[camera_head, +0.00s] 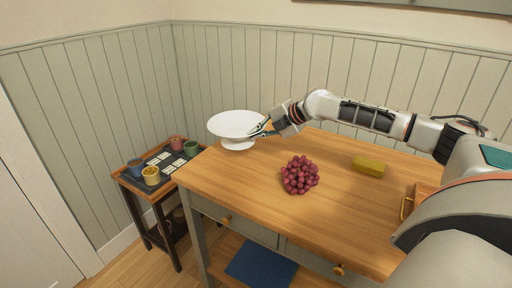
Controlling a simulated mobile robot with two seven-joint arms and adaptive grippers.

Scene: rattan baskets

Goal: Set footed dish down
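The white footed dish (237,126) is upright at the far left corner of the wooden table (230,177). Its foot appears to be at the tabletop, though I cannot tell for sure whether it touches. My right gripper (260,130) reaches in from the right, with its fingertips at the dish's right rim. The fingers look closed around the rim, one above and one below it. My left gripper does not show.
A bunch of red grapes (299,175) lies mid-table, with a yellow block (368,166) to its right. A wooden box with a handle (416,201) is at the right. A small side table (163,190) with cups stands at left. The table's front left is clear.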

